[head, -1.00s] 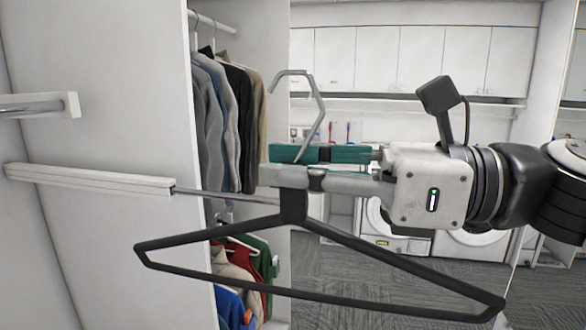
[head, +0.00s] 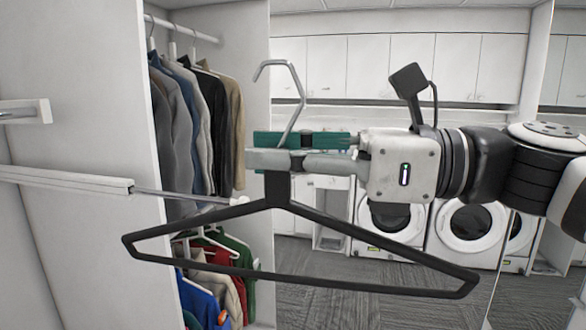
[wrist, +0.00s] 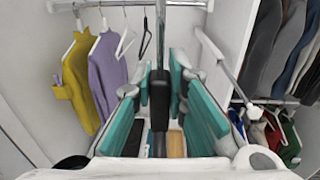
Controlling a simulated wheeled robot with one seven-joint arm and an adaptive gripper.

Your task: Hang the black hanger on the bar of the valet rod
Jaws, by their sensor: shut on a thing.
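The black hanger (head: 278,190) is in my gripper (head: 252,150), which is shut on its neck. Its silver hook (head: 295,110) stands above the fingers, with its bend open to the lower left. In the wrist view the hanger (wrist: 159,95) shows edge-on between the teal pads. The valet rod has a white rail (head: 80,181) on the panel at left and a thin metal bar (head: 190,194) with a white end knob (head: 238,201). The knob lies left of the hanger neck, below the hook. The hook is off the bar; their depth gap is unclear.
A closet with hung jackets (head: 215,110) stands behind the bar, with more clothes (head: 215,275) lower down. Another short rail (head: 25,112) is at far left. The wrist view shows a yellow garment (wrist: 77,80) and a purple one (wrist: 107,75). Washers (head: 470,225) stand farther back.

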